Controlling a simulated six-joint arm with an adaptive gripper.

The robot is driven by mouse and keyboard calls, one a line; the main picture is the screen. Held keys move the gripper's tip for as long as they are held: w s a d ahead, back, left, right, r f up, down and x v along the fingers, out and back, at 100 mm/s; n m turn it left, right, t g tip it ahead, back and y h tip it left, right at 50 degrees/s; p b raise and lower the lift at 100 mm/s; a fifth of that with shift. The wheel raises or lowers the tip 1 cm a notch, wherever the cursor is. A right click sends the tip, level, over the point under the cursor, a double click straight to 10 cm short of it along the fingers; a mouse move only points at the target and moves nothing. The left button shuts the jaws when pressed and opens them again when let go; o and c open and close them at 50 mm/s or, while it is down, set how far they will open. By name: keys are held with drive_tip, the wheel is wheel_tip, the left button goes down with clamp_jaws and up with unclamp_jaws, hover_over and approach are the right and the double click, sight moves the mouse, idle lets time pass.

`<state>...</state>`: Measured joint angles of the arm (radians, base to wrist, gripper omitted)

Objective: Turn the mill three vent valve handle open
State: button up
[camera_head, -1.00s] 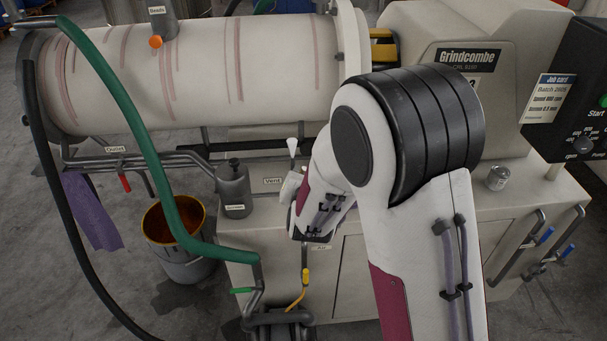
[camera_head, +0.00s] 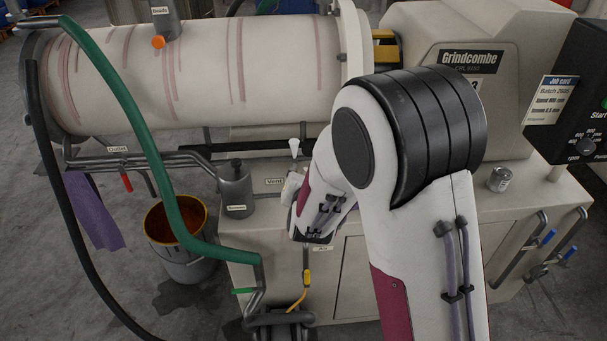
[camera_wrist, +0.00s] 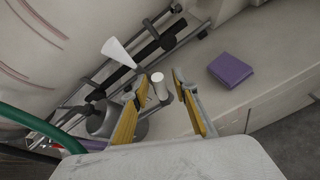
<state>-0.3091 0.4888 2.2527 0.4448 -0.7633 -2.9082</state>
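The Vent label (camera_head: 275,181) is on the top of the mill's cabinet, left of my arm. In the wrist view, a short white upright cylinder (camera_wrist: 160,86) shows between the fingers of my gripper (camera_wrist: 159,77); I cannot tell whether it is the vent valve handle. My gripper is open, with one yellow-padded finger on each side of the cylinder and visible gaps between. In the head view, my forearm hides most of my gripper and the spot right of the label.
A white funnel (camera_wrist: 117,52) and a grey can (camera_wrist: 103,121) stand left of my gripper. A purple block or folded cloth (camera_wrist: 231,70) lies to the right. Pipes run behind. A green hose (camera_head: 147,145), a yellow-lined bucket (camera_head: 178,240) and a small tin (camera_head: 499,179) are nearby.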

drive_tip(key=shift+s+r, duration=0.1)
drive_tip(key=v, duration=1.1)
drive_tip(key=shift+s, duration=0.35)
drive_tip(key=shift+r, duration=0.15)
drive_tip(key=shift+c, duration=0.3)
